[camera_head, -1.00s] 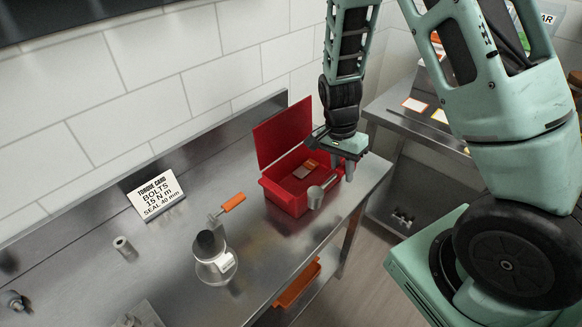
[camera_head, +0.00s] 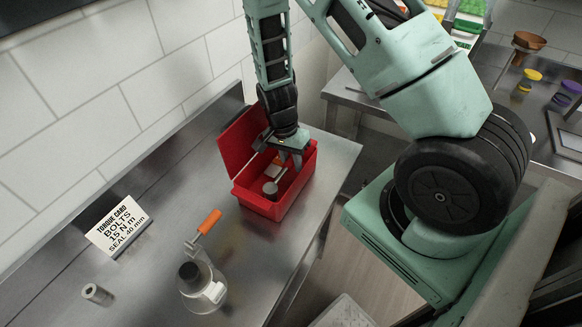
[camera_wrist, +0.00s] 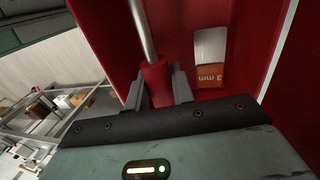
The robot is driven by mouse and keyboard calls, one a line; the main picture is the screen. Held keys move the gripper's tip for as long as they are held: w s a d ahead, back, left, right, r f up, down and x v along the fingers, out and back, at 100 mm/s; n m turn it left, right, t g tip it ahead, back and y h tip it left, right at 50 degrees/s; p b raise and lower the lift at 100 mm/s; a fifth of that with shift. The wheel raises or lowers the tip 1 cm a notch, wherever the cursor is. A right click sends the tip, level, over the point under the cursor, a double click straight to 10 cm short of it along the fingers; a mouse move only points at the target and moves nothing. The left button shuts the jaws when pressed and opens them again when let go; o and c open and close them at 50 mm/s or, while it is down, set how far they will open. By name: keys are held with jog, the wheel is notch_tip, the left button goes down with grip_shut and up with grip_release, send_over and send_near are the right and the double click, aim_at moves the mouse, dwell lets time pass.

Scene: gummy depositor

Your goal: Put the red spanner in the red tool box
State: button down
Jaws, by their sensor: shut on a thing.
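The red tool box (camera_head: 255,202) stands on the steel bench with its lid (camera_head: 238,140) open. My gripper (camera_head: 290,158) is over the box opening, pointing down. In the wrist view my gripper (camera_wrist: 158,88) is shut on the red handle of the red spanner (camera_wrist: 156,76), and its grey shank (camera_wrist: 142,28) runs away from the fingers. In the head view the spanner's grey round end (camera_head: 270,188) shows within the box's outline; the handle is mostly hidden by the fingers. I cannot tell whether the spanner touches the box floor.
A grey-and-orange piece marked 3 mm (camera_wrist: 211,72) lies in the box. An orange-handled tool (camera_head: 209,222), a clear bottle with a dark top (camera_head: 200,285), a torque card (camera_head: 118,226) and a small metal cylinder (camera_head: 96,293) are on the bench left of the box.

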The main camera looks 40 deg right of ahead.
aim_at(292, 178)
jog(key=shift+f+p, duration=0.35)
jog(key=shift+f, duration=1.3)
jog(key=shift+f, duration=0.2)
jog(key=c, duration=1.5)
grip_release()
jog(key=shift+r, duration=0.1)
jog(key=r+b, duration=0.1)
jog(key=r, duration=0.3)
jog(key=w+r+b, duration=0.1)
jog(key=r, duration=0.3)
jog(key=w+r+b, duration=0.1)
jog(key=r, duration=0.3)
jog(key=shift+w+a, duration=0.1)
jog(key=shift+a, duration=0.25)
